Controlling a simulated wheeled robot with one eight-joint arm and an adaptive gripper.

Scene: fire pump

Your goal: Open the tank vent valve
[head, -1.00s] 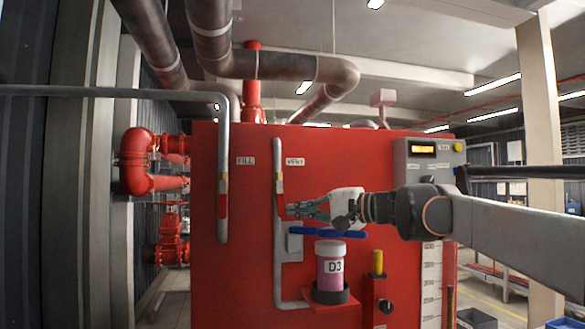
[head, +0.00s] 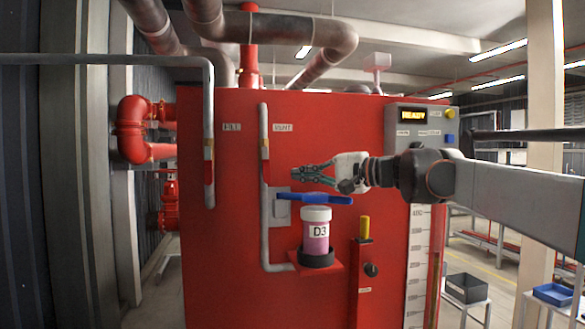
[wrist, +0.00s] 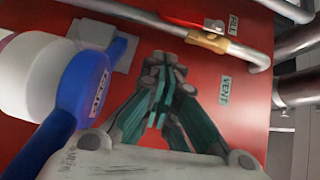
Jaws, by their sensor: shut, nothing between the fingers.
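The vent valve has a brass body (head: 264,148) on the grey vertical pipe left of the VENT label (head: 282,127). Its red lever (head: 266,172) lies along the pipe, pointing down. In the wrist view, the brass body (wrist: 207,40) and red lever (wrist: 185,24) show above the fingers, the lever roughly parallel to the pipe. My gripper (head: 296,174) is right of the lever, apart from it, with fingers pointing left. In the wrist view my gripper (wrist: 163,70) has its fingers together, with nothing between them.
A control panel (head: 418,125) showing READY is at right.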

